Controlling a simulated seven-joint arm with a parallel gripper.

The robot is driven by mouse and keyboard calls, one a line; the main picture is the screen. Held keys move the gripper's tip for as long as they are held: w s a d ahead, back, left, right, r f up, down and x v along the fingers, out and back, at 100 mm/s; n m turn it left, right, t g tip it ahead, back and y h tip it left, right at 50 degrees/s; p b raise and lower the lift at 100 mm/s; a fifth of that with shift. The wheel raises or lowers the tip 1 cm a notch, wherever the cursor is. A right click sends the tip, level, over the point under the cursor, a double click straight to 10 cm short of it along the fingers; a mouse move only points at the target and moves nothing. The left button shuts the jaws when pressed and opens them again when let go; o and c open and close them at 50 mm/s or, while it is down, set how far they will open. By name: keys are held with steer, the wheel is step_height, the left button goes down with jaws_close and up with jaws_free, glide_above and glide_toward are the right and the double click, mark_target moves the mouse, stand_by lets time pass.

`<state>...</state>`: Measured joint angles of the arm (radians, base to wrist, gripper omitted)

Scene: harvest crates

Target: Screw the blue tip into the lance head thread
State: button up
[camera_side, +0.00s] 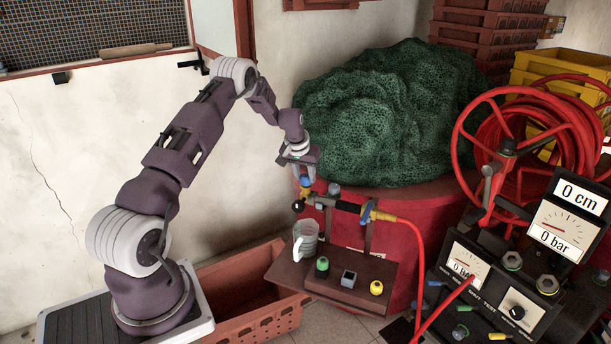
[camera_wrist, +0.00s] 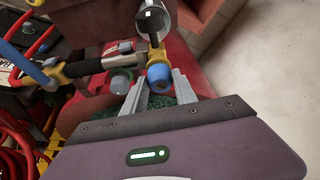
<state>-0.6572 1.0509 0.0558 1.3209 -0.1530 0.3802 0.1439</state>
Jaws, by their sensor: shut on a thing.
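My gripper (camera_side: 304,176) points down above the lance head and is shut on the blue tip (camera_side: 305,182). In the wrist view my gripper's fingers (camera_wrist: 160,78) stand on either side of the blue tip (camera_wrist: 159,74). The yellow lance head (camera_side: 308,194) is directly below the tip; it also shows in the wrist view (camera_wrist: 156,56). Tip and head look in line and touching. How far the tip sits in the thread is hidden. The lance's black grip (camera_side: 347,206) runs right from the head.
A grey knob (camera_side: 333,188) stands close right of the head. A red hose (camera_side: 419,245) leaves the lance.

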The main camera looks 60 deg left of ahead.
steer(key=shift+s+a+f+m+t+h, duration=0.15)
steer(key=shift+m+h, duration=0.1)
steer(key=shift+m, duration=0.5)
steer(key=shift+a+r+m+t+h, duration=0.1)
steer(key=shift+m+h, duration=0.2)
steer(key=shift+m, duration=0.4)
steer(key=shift+s+a+f+m+t+h, duration=0.15)
steer(key=shift+m+h, duration=0.1)
steer(key=shift+m, duration=0.5)
steer(key=shift+w+d+r+m, duration=0.15)
steer(key=shift+d+m, duration=0.05)
steer(key=shift+m, duration=0.2)
steer(key=o, duration=0.8)
steer(key=shift+c, duration=0.2)
